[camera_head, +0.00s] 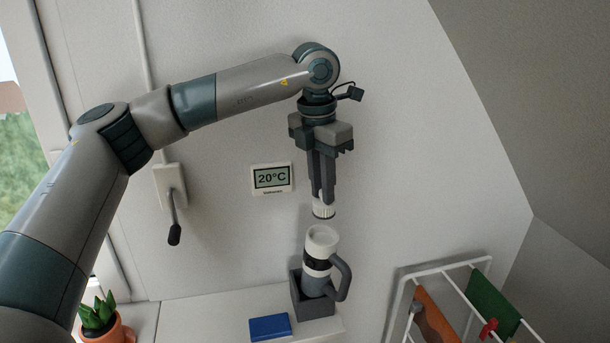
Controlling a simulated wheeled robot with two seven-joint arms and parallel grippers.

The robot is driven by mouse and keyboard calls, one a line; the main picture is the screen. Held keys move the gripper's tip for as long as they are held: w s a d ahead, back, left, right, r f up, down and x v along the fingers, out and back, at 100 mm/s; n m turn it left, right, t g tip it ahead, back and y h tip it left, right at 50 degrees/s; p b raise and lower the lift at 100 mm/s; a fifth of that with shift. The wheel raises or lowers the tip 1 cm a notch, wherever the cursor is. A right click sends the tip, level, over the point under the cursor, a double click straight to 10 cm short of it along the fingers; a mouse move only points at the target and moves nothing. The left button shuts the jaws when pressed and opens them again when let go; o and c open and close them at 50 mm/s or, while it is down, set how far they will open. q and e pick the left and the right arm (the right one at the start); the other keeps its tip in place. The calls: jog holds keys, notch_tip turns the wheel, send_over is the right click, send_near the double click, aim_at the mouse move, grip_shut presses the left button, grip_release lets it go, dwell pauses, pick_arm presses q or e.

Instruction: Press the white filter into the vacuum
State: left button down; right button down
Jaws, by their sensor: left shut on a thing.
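My left gripper (322,200) points straight down and is shut on the white filter (323,210), a small ribbed cylinder. The filter hangs a short gap above the vacuum (317,262). The vacuum is a small white and dark handheld body with a grey handle loop on its right side. It stands slightly tilted, its round white top facing up, in a dark grey square holder (313,306) on a white ledge. The filter and the vacuum's top are apart. My right gripper is not in view.
A blue box (269,327) lies on the white ledge (215,318) left of the holder. A white drying rack (398,297) with coloured items stands at the lower right. A thermometer display (272,178) and a lever handle (173,205) are left of my gripper. A potted plant (104,325) is lower left.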

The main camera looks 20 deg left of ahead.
pick_arm(q)
jog(key=shift+w+a+f, duration=0.15)
jog(key=shift+a, duration=0.1)
jog(key=shift+d, duration=0.1)
jog(key=shift+b, duration=0.3)
dwell(0.4)
